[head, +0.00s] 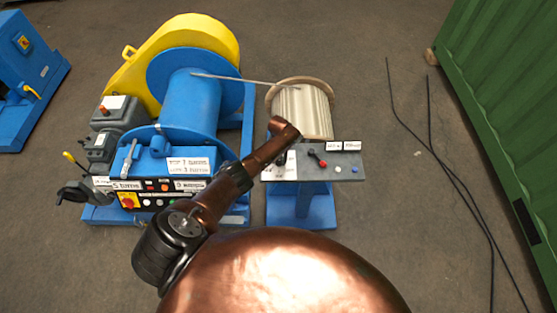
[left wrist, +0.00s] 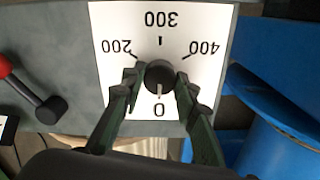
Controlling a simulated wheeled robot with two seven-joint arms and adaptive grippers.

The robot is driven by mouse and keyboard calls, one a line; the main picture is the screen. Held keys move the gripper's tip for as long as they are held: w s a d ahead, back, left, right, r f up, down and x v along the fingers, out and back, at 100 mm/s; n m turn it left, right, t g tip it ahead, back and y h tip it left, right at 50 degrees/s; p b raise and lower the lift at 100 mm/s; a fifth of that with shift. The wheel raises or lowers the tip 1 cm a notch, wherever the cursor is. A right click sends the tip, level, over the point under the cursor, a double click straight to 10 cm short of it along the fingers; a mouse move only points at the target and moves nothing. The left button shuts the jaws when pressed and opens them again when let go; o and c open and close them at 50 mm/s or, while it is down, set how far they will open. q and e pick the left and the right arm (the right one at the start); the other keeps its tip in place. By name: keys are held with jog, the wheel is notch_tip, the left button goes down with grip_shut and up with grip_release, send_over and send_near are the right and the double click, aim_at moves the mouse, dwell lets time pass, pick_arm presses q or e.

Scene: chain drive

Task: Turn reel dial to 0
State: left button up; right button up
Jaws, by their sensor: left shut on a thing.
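The reel dial (left wrist: 160,74) is a dark round knob on a white scale plate (left wrist: 114,22) marked 0, 200, 300 and 400, seen upside down in the left wrist view. Its white pointer mark lines up with the 0. My left gripper (left wrist: 161,80) has its two green fingers on either side of the knob and is shut on it. In the head view my left arm reaches over the left end of the grey control panel (head: 345,160) and hides the dial. My right gripper is not in view.
A lever with a red end (left wrist: 5,68) and a black knob stands beside the scale plate. A pale wire reel (head: 303,110) is behind the panel. A blue and yellow winding machine (head: 190,105) stands to the left. Open floor lies right of the panel, with black cables (head: 435,140).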

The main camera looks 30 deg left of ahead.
aim_at(279, 161)
pick_arm(q)
jog(key=shift+s+f, duration=0.1)
jog(key=shift+s, duration=0.05)
jog(key=o, duration=1.1)
jog(key=shift+r, duration=0.2)
notch_tip(279, 161, up, 12)
jog(key=shift+f, duration=0.1)
